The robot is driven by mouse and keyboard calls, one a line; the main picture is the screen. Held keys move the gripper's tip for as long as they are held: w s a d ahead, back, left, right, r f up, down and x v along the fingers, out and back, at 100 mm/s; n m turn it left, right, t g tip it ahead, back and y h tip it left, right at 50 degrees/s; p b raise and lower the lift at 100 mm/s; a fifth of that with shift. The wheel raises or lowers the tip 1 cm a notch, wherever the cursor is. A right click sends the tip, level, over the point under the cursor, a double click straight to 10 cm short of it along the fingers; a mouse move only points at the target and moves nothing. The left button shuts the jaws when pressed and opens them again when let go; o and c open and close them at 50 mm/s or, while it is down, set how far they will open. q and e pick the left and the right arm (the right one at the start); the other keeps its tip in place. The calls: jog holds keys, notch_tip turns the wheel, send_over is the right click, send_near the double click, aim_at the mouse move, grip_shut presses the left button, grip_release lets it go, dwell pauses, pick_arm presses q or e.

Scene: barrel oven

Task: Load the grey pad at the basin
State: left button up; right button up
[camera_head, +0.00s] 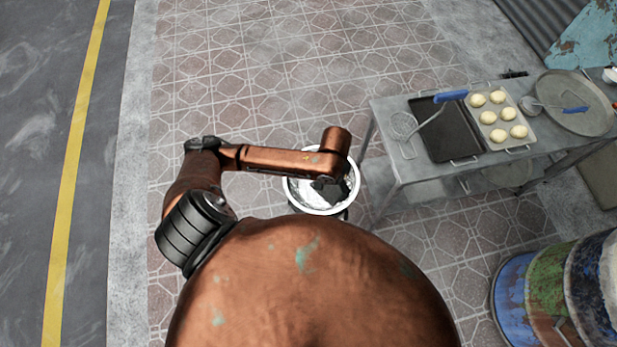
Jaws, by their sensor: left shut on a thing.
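The basin (291,194) is a round white-rimmed vessel with a pale, whitish inside, standing below and left of the metal table. My left arm comes in from the left and bends down over it. My left gripper (328,190) is dark and points down into the basin's opening, right of its middle. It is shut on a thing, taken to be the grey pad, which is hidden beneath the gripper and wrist. I cannot tell whether it touches the basin's contents. My right gripper is not in view.
A metal table (385,118) stands at the right. It holds a dark tray (445,140), a tray of pale dough balls (498,116), a round pan (572,104) and blue-handled tools. Painted barrels (545,290) stand at lower right. The tiled floor (240,80) behind the basin is clear.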

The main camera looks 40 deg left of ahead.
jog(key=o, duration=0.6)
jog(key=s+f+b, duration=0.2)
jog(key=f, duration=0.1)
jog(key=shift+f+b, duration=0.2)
jog(key=shift+b, duration=0.2)
pick_arm(q)
jog(key=shift+w+a+f+m+b, duration=1.9)
jog(key=shift+f+m+b, duration=0.45)
jog(key=shift+f+m, duration=3.4)
jog(key=shift+w+a+f+m+b, duration=1.75)
jog(key=shift+w+f+m+b, duration=0.5)
jog(key=shift+f+m, duration=3.5)
jog(key=shift+w+a+f+m+b, duration=1.85)
jog(key=shift+f+m+b, duration=0.55)
jog(key=shift+f+m, duration=3.35)
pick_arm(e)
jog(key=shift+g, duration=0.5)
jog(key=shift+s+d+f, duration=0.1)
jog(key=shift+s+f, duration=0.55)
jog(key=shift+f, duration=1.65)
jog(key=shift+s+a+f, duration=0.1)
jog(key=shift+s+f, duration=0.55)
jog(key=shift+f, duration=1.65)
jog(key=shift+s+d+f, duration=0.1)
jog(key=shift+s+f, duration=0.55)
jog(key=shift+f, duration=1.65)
